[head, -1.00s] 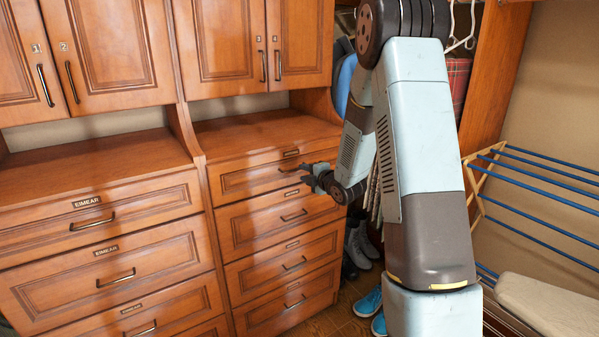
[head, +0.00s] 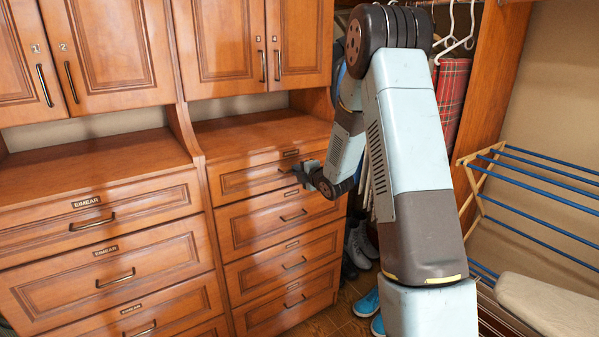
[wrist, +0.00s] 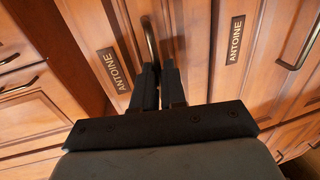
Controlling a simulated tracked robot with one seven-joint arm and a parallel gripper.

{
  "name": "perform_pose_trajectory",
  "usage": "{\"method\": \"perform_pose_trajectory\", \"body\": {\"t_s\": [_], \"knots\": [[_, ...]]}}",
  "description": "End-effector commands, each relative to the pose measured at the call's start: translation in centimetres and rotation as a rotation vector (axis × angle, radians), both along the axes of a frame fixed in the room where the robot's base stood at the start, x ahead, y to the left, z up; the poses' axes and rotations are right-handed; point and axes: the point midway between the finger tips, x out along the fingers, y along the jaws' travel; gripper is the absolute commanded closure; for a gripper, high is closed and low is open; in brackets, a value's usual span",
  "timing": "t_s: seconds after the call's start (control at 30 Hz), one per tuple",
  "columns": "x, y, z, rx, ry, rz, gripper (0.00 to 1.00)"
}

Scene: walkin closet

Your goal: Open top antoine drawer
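The top Antoine drawer (head: 232,183) is the uppermost one in the right-hand stack of the wooden cabinet. Its front looks flush with the cabinet. In the wrist view, its "ANTOINE" label (wrist: 113,70) is left of its curved metal handle (wrist: 149,38). My gripper (head: 297,172) is at this handle in the head view. In the wrist view, my gripper (wrist: 159,72) has its two dark fingers close together, one on each side of the handle's near end. They look shut on it; the contact itself is partly hidden.
A second Antoine label (wrist: 235,40) and the handle below it (wrist: 300,42) belong to the lower drawer (head: 280,222). Eimear drawers (head: 110,280) stand left. Shoes (head: 360,245) and a drying rack (head: 530,190) are at right. Floor shows between the cabinet and rack.

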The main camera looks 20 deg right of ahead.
Motion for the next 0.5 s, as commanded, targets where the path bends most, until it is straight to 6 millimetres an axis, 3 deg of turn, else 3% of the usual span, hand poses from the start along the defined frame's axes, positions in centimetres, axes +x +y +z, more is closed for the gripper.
{"method": "perform_pose_trajectory", "body": {"t_s": [0.1,0.5], "knots": [[-0.02,0.00,-0.03,0.000,0.001,0.000,1.00],[-0.06,0.02,-0.13,0.000,0.003,0.000,1.00]]}}
